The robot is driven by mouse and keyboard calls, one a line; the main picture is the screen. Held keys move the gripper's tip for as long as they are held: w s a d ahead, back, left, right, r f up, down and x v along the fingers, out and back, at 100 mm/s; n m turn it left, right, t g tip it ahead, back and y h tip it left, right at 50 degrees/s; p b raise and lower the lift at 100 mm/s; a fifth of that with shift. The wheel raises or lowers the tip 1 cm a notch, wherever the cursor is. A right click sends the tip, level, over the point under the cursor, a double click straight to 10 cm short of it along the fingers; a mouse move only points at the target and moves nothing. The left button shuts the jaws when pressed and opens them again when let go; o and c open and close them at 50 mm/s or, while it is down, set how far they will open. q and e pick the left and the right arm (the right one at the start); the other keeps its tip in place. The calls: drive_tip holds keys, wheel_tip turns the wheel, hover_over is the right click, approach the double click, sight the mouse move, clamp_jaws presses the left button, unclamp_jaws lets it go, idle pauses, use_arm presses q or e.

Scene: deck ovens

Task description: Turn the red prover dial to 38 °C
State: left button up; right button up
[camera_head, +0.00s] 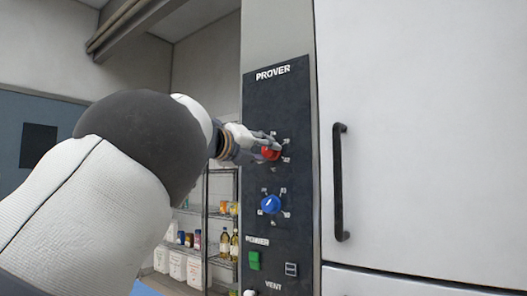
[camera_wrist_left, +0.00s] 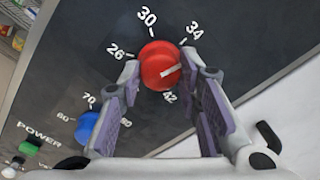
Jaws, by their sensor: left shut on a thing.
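The red prover dial (camera_head: 271,154) is on the dark control panel (camera_head: 257,105), under the word PROVER. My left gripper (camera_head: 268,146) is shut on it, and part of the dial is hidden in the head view. In the left wrist view, the red dial (camera_wrist_left: 158,62) sits between the two fingertips of my left gripper (camera_wrist_left: 161,66). Its white pointer mark (camera_wrist_left: 171,70) points to the right, between the printed 34 and 42. The labels 26, 30, 34 and 42 are readable; the right finger covers the stretch between 34 and 42. My right gripper is not in view.
A blue dial (camera_head: 271,204) is below the red one, with a green power switch (camera_head: 254,261) under it. A black door handle (camera_head: 339,182) stands out from the white door at right. Shelves (camera_head: 221,213) with bottles and jars are behind my arm.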

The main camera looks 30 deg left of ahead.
use_arm(q)
drive_tip(key=m, duration=0.4)
drive_tip(key=shift+r+m, duration=0.1)
drive_tip(key=shift+m, duration=0.2)
drive_tip(key=m, duration=0.4)
drive_tip(key=shift+m, duration=0.3)
drive_tip(key=o, duration=1.2)
drive_tip(key=shift+c, duration=0.2)
drive_tip(key=s, duration=1.2)
drive_tip(key=shift+a, duration=0.45)
